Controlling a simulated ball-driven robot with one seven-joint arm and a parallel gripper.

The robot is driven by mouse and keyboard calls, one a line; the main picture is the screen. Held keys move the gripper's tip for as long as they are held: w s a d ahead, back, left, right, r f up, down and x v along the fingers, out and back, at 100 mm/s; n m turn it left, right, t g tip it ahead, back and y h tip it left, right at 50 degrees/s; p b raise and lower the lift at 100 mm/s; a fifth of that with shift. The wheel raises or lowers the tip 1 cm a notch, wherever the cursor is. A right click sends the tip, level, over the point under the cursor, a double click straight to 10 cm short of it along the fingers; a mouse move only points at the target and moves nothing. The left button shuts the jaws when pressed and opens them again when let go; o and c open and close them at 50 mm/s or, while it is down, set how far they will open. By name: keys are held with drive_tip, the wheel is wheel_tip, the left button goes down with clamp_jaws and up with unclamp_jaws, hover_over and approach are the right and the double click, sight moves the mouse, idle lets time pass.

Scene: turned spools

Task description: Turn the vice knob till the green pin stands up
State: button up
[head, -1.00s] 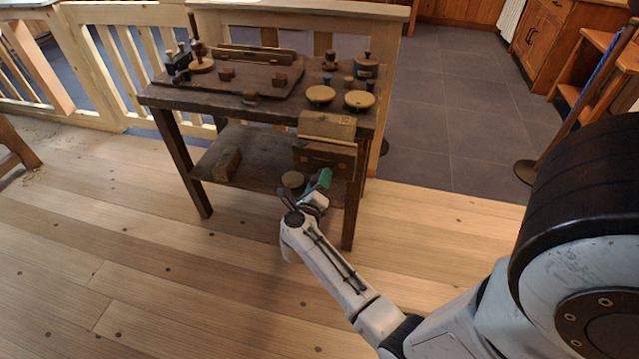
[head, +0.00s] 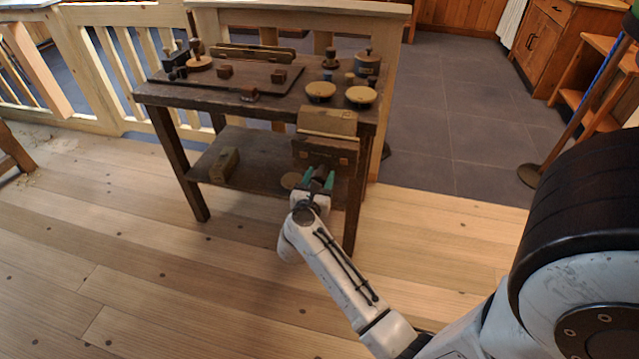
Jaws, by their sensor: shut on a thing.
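The vice is at the front right of the workbench, with a pale wooden block (head: 327,121) above a dark wooden jaw (head: 325,152). My gripper (head: 318,179) is just below and in front of the dark jaw. Its two green-tipped fingers point up and away, side by side, shut on a small dark thing between them. This looks like the vice knob (head: 318,174), mostly hidden by the fingers. I cannot make out a green pin apart from the green fingertips, so its tilt cannot be told.
The dark workbench (head: 180,97) carries a board, spools, pots and two round tan discs. A bench leg (head: 350,215) stands close to the right. The floor in front is clear.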

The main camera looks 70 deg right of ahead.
drive_tip(key=m+b, duration=0.4)
drive_tip(key=m, duration=0.1)
drive_tip(key=shift+w+a+f+m, duration=0.1)
drive_tip(key=shift+w+a+m, duration=0.05)
drive_tip(key=shift+m, duration=0.15)
drive_tip(key=m+b, duration=0.5)
drive_tip(key=m, duration=0.1)
drive_tip(key=shift+b, duration=0.4)
drive_tip(key=m+b, duration=0.2)
drive_tip(key=m, duration=0.1)
drive_tip(key=m+b, duration=0.2)
drive_tip(key=b, duration=0.1)
drive_tip(key=shift+s+f+m+b, duration=0.2)
drive_tip(key=shift+m+b, duration=0.1)
drive_tip(key=shift+m, duration=0.1)
drive_tip(key=m+b, duration=0.5)
drive_tip(key=b, duration=0.1)
drive_tip(key=shift+s+r+m, duration=0.1)
drive_tip(key=shift+m, duration=0.2)
drive_tip(key=o, duration=1)
drive_tip(key=shift+r, duration=0.1)
drive_tip(key=shift+o, duration=0.2)
drive_tip(key=a+p, duration=0.1)
drive_tip(key=a, duration=0.9)
drive_tip(key=shift+s+a, duration=0.3)
drive_tip(key=shift+s, duration=0.1)
